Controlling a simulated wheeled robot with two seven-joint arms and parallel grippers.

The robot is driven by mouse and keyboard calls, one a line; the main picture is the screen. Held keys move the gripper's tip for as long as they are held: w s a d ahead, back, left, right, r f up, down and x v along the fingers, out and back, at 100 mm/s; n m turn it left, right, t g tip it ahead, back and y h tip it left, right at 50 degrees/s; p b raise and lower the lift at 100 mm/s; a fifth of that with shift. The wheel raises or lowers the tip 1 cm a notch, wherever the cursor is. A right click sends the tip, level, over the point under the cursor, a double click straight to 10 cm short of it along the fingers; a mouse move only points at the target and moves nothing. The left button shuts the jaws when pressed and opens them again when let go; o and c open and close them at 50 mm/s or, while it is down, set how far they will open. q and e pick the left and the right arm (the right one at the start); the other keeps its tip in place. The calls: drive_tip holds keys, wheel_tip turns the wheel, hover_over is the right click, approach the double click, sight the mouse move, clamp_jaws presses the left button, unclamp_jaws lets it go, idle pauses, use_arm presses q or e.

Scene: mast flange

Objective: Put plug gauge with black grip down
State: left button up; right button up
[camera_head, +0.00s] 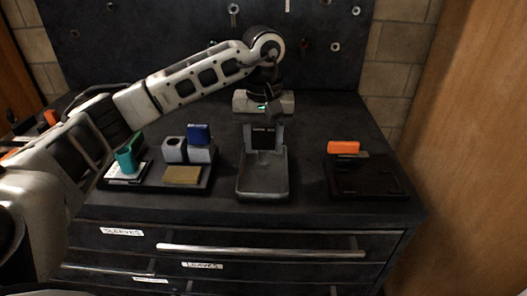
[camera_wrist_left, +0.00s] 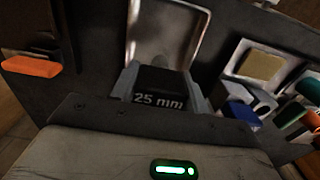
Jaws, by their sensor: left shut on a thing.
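My left gripper (camera_head: 263,142) points down above the back end of a grey metal tray (camera_head: 263,188) in the middle of the cabinet top. It is shut on the plug gauge's black grip (camera_head: 263,135), which shows as a dark block between the two grey fingers. In the left wrist view the black grip (camera_wrist_left: 160,88) bears the white marking "25 mm" and sits between the fingers of the gripper (camera_wrist_left: 163,85). The tray (camera_wrist_left: 165,35) lies just beyond it. The gauge's lower part is hidden, so I cannot tell whether it touches the tray. My right gripper is not in view.
Left of the tray, a dark base holds a grey block (camera_head: 174,150), a blue-topped piece (camera_head: 199,134), a tan pad (camera_head: 183,175) and a teal piece (camera_head: 127,160). At right, an orange-handled piece (camera_head: 343,147) lies on a black stand (camera_head: 366,180). Bare dark surface separates them.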

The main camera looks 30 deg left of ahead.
sight(263, 155)
use_arm(q)
drive_tip(key=f, duration=0.2)
drive_tip(key=f+p, duration=0.1)
drive_tip(key=shift+w+a+f, duration=0.15)
drive_tip(key=shift+w+a, duration=0.05)
drive_tip(key=shift+w, duration=0.1)
drive_tip(key=shift+f, duration=0.3)
drive_tip(key=shift+f, duration=0.2)
drive_tip(key=o, duration=1.1)
